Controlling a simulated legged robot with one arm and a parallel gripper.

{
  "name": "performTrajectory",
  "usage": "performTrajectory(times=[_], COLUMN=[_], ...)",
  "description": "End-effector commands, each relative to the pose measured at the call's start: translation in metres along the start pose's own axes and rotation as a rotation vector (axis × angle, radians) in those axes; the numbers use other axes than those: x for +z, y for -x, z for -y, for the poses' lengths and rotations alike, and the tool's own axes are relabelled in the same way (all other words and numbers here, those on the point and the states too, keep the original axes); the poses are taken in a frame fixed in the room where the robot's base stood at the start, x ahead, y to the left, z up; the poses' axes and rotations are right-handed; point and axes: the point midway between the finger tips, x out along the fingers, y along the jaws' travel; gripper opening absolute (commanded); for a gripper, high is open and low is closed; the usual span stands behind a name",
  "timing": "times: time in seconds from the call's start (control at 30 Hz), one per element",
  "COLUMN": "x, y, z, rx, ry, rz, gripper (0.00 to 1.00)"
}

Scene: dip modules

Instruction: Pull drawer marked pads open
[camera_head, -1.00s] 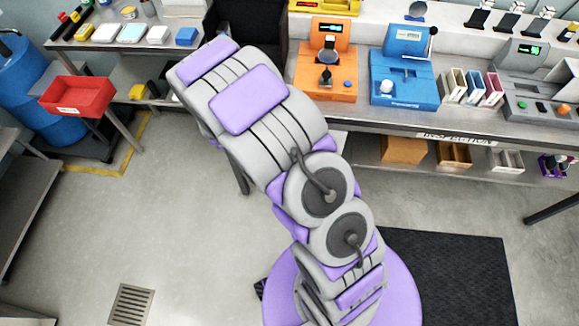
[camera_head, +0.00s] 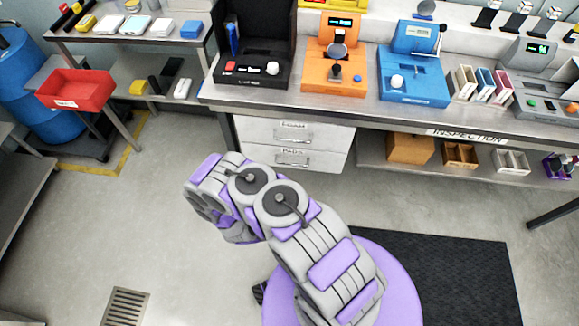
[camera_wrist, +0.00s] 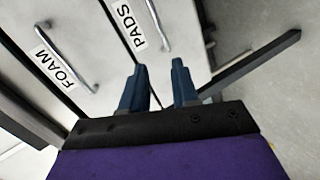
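The drawer marked PADS (camera_head: 322,160) is the lower drawer of a white cabinet under the bench, and it looks shut. Its bar handle (camera_head: 292,158) is on the front. In the wrist view the PADS drawer (camera_wrist: 172,62) is ahead, with its label and handle (camera_wrist: 158,24) near the top. The drawer marked FOAM (camera_head: 330,133) sits above it, also shut; its handle (camera_wrist: 66,45) shows at the left of the wrist view. My gripper (camera_wrist: 160,75) has two blue fingers apart with nothing between them. It is apart from the handle. In the head view my arm hides the gripper.
The bench (camera_head: 375,110) above the drawers carries a black device (camera_head: 250,82), an orange device (camera_head: 330,75) and a blue device (camera_head: 410,85). Boxes (camera_head: 405,148) stand on the shelf right of the drawers. A red bin (camera_head: 76,92) is at left. Floor before the drawers is largely clear.

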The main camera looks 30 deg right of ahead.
Motion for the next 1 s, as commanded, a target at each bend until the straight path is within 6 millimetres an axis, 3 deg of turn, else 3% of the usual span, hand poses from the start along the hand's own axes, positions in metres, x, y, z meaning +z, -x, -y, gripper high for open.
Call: performTrajectory(times=[0.03, 0.23, 0.53, 0.77, 1.0], x=[0.013, 0.042, 0.046, 0.045, 0.043], y=[0.003, 0.014, 0.019, -0.006, -0.048], z=[0.011, 0.024, 0.027, 0.021, 0.015], rx=[0.022, 0.116, 0.166, 0.166, 0.165], ry=[0.042, 0.166, 0.228, 0.224, 0.215], rz=[-0.009, -0.058, -0.078, -0.076, -0.076], gripper=[0.30, 0.30, 0.30, 0.30, 0.30])
